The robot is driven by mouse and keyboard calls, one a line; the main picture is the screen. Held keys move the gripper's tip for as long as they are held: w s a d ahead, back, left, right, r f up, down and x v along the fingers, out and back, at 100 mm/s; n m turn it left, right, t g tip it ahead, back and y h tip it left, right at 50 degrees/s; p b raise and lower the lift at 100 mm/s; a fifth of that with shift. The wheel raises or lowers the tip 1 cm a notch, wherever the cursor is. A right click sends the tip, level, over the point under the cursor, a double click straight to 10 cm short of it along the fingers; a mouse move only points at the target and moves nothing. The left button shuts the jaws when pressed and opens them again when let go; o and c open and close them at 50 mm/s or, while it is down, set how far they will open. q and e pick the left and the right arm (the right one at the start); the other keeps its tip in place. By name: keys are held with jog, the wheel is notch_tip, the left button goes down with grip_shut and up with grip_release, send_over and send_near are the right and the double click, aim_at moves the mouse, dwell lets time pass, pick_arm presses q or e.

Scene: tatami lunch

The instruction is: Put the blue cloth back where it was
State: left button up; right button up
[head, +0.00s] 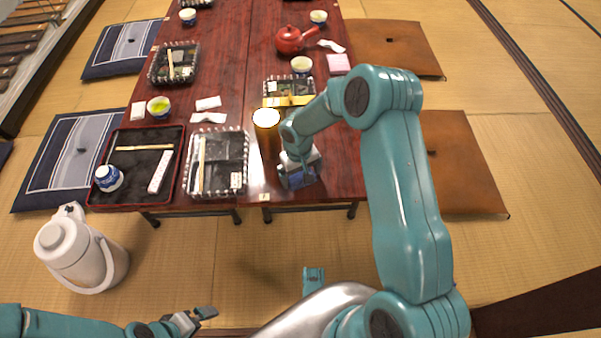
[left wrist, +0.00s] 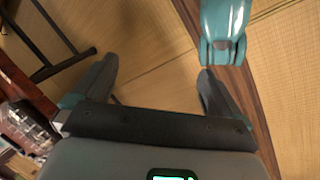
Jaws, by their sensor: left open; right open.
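A small dark-blue patch, which looks like the blue cloth (head: 303,181), lies at the near edge of the dark red table (head: 345,180). My right gripper (head: 297,172) is low over the table there, right at the cloth, and partly covers it. Its jaws are open; I cannot tell whether they touch the cloth. My left gripper (head: 195,318) is open and empty, low over the floor at the bottom left.
A tall brown cup (head: 267,140) stands just left of my right gripper. Left of it are a clear-lidded box (head: 232,165) and a black tray (head: 178,140) with a blue-white cup (head: 108,178). A white jug (head: 75,250) stands on the floor. A red teapot (head: 289,40) is farther back.

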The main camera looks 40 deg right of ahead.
notch_tip(320, 180, up, 12)
jog(key=p, duration=0.4)
pick_arm(q)
jog(key=r, duration=0.3)
jog(key=s+d+r, duration=0.1)
jog(key=shift+r, duration=0.2)
pick_arm(e)
jog(key=s+a+f+y, duration=0.2)
jog(key=s+a+f, duration=0.3)
jog(key=s+a, duration=0.4)
jog(key=s+a+f+y, duration=0.2)
jog(key=s+a+f, duration=0.4)
jog(key=s+a, duration=0.3)
jog(key=s, duration=0.2)
jog(key=shift+s+a+f+t, duration=0.15)
jog(key=shift+s+f+t, duration=0.05)
jog(key=shift+s+t, duration=0.1)
pick_arm(q)
notch_tip(320, 180, up, 28)
jog(key=p, duration=2.9)
jog(key=shift+s+r+m, duration=0.15)
jog(key=shift+r+m, duration=0.1)
jog(key=shift+m, duration=0.05)
pick_arm(e)
notch_tip(320, 180, up, 28)
jog(key=shift+r, duration=0.25)
jog(key=shift+s+a, duration=0.1)
